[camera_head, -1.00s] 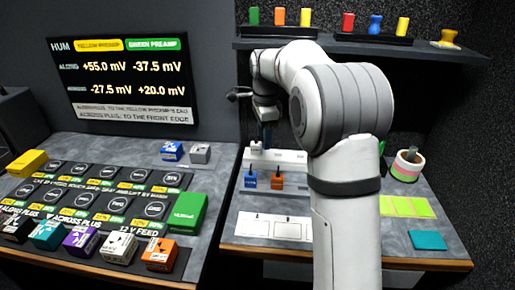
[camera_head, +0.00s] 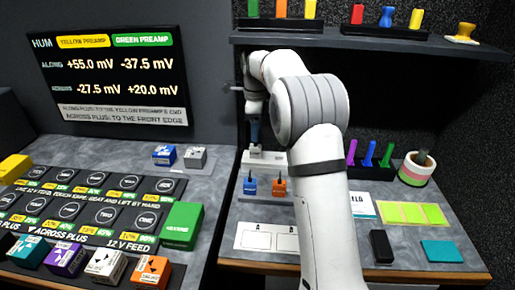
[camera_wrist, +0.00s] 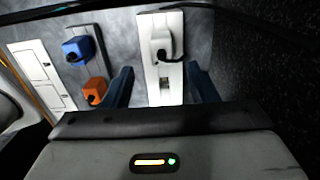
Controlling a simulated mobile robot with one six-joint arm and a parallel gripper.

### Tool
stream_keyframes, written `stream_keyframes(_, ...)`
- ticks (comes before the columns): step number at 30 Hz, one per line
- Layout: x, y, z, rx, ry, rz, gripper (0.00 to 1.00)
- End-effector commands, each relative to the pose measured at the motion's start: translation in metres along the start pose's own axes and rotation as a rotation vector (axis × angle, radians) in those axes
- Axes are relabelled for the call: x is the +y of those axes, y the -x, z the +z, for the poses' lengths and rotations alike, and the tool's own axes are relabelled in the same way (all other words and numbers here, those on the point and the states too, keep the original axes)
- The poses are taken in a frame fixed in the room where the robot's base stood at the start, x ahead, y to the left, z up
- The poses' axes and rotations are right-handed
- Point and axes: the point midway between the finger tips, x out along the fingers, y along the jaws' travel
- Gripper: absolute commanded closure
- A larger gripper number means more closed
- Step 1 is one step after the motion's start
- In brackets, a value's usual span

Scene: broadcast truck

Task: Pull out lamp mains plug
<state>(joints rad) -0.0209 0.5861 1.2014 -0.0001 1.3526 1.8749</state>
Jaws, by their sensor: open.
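A pale plug (camera_wrist: 163,38) with a dark cord sits in a white socket strip (camera_wrist: 150,75); no label on it is readable. An empty-looking socket shows lower on the strip. My gripper (camera_wrist: 163,88) is open, with one dark blue finger on each side of the strip and nothing between them but the strip beyond. The pale plug lies past the fingertips' middle, toward the top of the wrist view. In the head view my gripper (camera_head: 254,130) points down over the white strip (camera_head: 276,157); the plug is hard to make out there.
A blue plug (camera_head: 250,186) and an orange plug (camera_head: 280,187) sit on a grey strip in front. A shelf (camera_head: 345,43) overhangs behind. Colored upright pieces (camera_head: 369,153) and a tape roll (camera_head: 417,168) stand right. A white card (camera_head: 258,237) lies in front.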

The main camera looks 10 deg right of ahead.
Motion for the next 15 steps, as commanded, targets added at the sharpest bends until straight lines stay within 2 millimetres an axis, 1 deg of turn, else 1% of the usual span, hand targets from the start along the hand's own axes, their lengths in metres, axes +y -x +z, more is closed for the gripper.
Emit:
stream_keyframes(4, -0.001, -0.011, 0.000, 0.001, -0.010, 0.003, 0.47)
stream_keyframes(11, -0.002, -0.037, -0.006, 0.001, -0.020, 0.004, 0.47)
stream_keyframes(15, -0.003, -0.059, -0.008, 0.001, -0.024, 0.004, 0.47)
